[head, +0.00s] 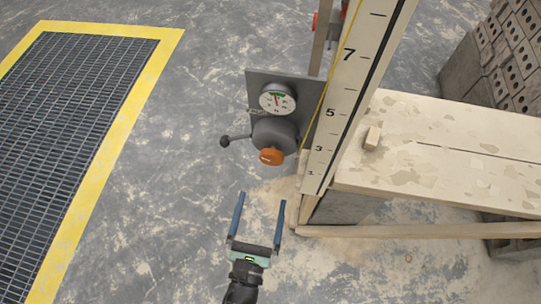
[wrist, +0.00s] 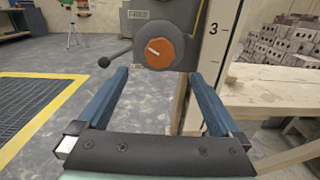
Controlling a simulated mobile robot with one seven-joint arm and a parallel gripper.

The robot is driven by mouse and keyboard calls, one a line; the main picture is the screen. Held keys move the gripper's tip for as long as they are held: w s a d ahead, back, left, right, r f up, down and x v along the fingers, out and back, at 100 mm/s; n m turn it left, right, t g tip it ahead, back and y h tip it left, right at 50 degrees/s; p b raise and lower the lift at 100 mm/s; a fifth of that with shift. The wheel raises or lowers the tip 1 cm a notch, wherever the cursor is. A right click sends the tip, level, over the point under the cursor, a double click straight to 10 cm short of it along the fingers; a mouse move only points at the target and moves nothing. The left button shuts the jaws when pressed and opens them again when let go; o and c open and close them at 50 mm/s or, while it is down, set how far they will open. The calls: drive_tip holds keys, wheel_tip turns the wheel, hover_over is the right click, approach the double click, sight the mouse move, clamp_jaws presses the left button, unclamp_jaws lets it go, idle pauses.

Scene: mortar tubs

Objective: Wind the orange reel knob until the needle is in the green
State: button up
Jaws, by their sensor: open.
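The orange reel knob (head: 271,156) sits on the front of a dark grey reel housing (head: 274,135). In the wrist view the knob (wrist: 160,51) is round with a pale line across its face. Above the housing is a white dial (head: 277,99) with a green band at its top; its red needle points up near that band, but is too small to tell whether it is inside. My gripper (head: 259,203) is open and empty, its two blue fingers apart, in front of and below the knob, not touching it. In the wrist view the knob appears between and beyond the fingertips.
A black ball-ended lever (head: 225,141) sticks out left of the housing. Bricks (head: 500,55) are stacked at the back right. A yellow-edged floor grate (head: 75,100) lies left.

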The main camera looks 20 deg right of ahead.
sight(272, 161)
drive_tip(key=x, duration=1.1)
drive_tip(key=shift+w+d, duration=0.15)
drive_tip(key=shift+d, duration=0.05)
drive_tip(key=shift+c, duration=0.2)
drive_tip(key=c, duration=1.3)
drive_tip(key=shift+f+m+b, duration=0.25)
drive_tip(key=shift+m+b, duration=0.45)
drive_tip(key=shift+b, duration=0.1)
drive_tip(key=shift+m+b, duration=1.2)
drive_tip(key=shift+m, duration=0.3)
drive_tip(key=shift+r+m, duration=0.25)
drive_tip(key=shift+m, duration=0.05)
drive_tip(key=o, duration=1.3)
